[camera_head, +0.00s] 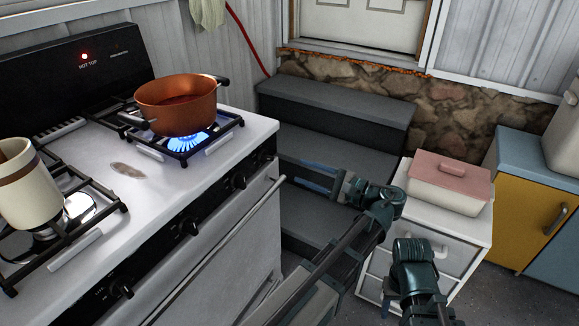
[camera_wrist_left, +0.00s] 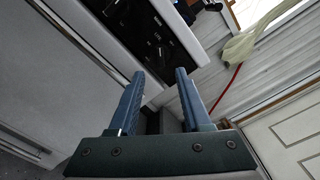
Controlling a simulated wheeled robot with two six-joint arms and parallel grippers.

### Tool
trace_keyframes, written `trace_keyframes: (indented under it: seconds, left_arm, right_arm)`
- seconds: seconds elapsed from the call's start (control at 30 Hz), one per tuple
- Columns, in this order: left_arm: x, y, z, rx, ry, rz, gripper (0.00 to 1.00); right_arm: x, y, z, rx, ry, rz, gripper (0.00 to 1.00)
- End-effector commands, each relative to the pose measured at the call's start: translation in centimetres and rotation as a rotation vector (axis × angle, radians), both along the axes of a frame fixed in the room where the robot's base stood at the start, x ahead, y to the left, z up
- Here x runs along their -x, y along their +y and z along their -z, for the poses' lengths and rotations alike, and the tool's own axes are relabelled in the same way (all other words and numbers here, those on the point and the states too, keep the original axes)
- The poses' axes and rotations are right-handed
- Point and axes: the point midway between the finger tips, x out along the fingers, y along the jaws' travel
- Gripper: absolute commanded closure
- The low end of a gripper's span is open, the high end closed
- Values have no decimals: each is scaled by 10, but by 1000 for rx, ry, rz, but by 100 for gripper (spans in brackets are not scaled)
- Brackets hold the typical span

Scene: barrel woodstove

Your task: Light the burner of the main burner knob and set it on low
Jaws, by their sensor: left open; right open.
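The white stove (camera_head: 215,170) has black knobs along its front panel: a near knob (camera_head: 123,288), a middle knob (camera_head: 188,228) and a far knob (camera_head: 238,182). A blue flame (camera_head: 188,142) burns under the copper pot on the far burner. Knob labels are unreadable, so I cannot tell which is the main burner knob. My left gripper (camera_head: 287,171) is open and empty, apart from the stove front, right of the far knob. The left wrist view shows its spread fingers (camera_wrist_left: 158,82) below a knob (camera_wrist_left: 160,51). My right gripper (camera_head: 390,297) is mostly hidden behind its wrist.
The copper pot (camera_head: 178,104) stands on the far burner, a cream pot (camera_head: 27,188) on the near left one. Dark steps (camera_head: 335,105) lie beyond my left gripper.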

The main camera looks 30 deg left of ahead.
Motion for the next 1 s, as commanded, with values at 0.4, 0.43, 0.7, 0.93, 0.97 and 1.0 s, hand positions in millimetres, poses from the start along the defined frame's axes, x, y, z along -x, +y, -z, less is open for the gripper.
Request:
trace_keyframes:
  seconds: [0.4, 0.43, 0.7, 0.93, 0.97, 1.0]
  left_arm:
    - [3, -32, 0, 1, 0, -1, 51]
    - [3, -32, 0, 1, 0, -1, 51]
    - [3, -31, 0, 0, 0, 0, 51]
    - [5, -26, 8, 38, -2, -2, 51]
    - [7, -22, 14, 64, -5, -3, 51]
    - [10, -16, 24, 111, -9, -7, 51]
  right_arm:
    - [0, 0, 0, 0, 0, 0, 50]
    - [0, 0, 0, 0, 0, 0, 50]
    - [0, 0, 0, 0, 0, 0, 50]
    - [0, 0, 0, 0, 0, 0, 50]
    - [0, 0, 0, 0, 0, 0, 50]
    - [0, 0, 0, 0, 0, 0, 50]
